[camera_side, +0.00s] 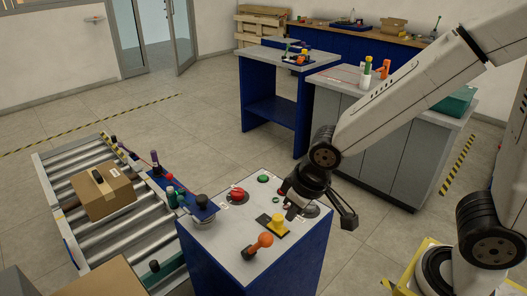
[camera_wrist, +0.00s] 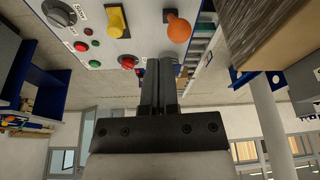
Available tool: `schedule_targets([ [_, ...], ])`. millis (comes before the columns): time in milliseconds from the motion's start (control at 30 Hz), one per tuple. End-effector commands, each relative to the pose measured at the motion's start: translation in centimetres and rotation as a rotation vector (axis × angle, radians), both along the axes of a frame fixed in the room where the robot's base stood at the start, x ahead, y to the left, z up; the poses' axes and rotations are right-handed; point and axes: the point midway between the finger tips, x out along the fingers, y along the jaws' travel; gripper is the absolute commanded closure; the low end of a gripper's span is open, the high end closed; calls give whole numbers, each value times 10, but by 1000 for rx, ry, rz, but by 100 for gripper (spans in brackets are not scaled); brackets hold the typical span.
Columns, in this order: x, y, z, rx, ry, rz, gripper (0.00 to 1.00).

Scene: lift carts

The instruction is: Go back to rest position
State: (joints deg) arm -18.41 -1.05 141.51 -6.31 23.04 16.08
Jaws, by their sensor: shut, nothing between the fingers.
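My gripper (camera_side: 291,206) is black and hangs above the grey top of a blue control console (camera_side: 205,237) in the side view. In the wrist view its two fingers (camera_wrist: 160,72) are together with nothing between them. The console top carries a yellow switch (camera_side: 278,222), an orange-knobbed lever (camera_side: 259,244), a red button (camera_side: 237,194) and a green button (camera_side: 263,178). In the wrist view the yellow switch (camera_wrist: 116,20) and orange knob (camera_wrist: 178,28) appear near the top, apart from the fingers. I cannot tell the exact height of the fingertips above the panel.
A roller conveyor (camera_side: 105,232) with a cardboard box (camera_side: 102,193) stands left of the console. Another box (camera_side: 86,280) is at the front left. Behind are a blue bench (camera_side: 270,112) and a grey cabinet (camera_side: 365,140) with small items. Open floor lies between.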

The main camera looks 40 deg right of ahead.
Motion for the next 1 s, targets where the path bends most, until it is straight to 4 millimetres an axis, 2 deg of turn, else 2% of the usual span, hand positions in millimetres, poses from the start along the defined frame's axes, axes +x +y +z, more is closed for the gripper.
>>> schedule_targets([
  [33,-1,-13,-4,-3,9,-22,100],
  [200,-6,-51,-15,-10,34,-78,100],
  [400,-15,-82,-25,-13,55,-125,100],
  [600,-19,-92,-28,-15,62,-138,100],
  [1000,-19,-92,-28,-15,61,-137,100],
])
